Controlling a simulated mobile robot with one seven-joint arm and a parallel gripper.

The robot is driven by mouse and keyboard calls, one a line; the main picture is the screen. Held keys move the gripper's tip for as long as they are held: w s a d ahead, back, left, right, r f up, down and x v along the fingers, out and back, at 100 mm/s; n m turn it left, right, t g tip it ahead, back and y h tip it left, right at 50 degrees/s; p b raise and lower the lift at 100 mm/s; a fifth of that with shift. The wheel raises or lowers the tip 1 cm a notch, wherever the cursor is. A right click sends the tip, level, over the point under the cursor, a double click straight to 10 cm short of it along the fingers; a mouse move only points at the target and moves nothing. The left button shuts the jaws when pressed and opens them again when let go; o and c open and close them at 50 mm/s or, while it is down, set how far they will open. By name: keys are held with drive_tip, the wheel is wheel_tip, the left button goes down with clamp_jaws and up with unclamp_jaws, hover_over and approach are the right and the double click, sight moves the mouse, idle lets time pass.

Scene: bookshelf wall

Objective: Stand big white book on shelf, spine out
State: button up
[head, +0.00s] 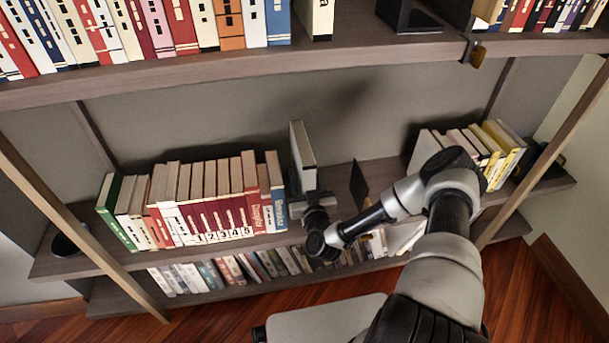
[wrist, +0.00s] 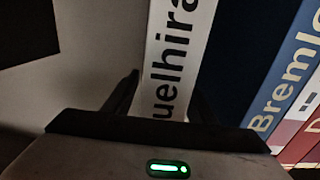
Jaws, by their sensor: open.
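The big white book (head: 307,152) stands upright on the middle shelf (head: 345,175), to the right of a row of books, with a gap between. Its lower part is hidden behind my gripper (head: 311,197) in the head view. In the wrist view the white spine (wrist: 178,55), with dark lettering, faces my gripper (wrist: 160,103). The fingers are open, one on each side of the spine's lower part. I cannot tell whether they touch the book.
A blue book (head: 274,190) ends the row on the left. A dark bookend (head: 358,183) stands to the right, with free shelf around it. More leaning books (head: 490,150) are further right. The upper shelf (head: 230,65) runs overhead.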

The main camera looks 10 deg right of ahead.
drive_tip(key=s+p, duration=0.3)
drive_tip(key=s, duration=1.4)
drive_tip(key=shift+r, duration=0.3)
drive_tip(key=shift+s, duration=0.1)
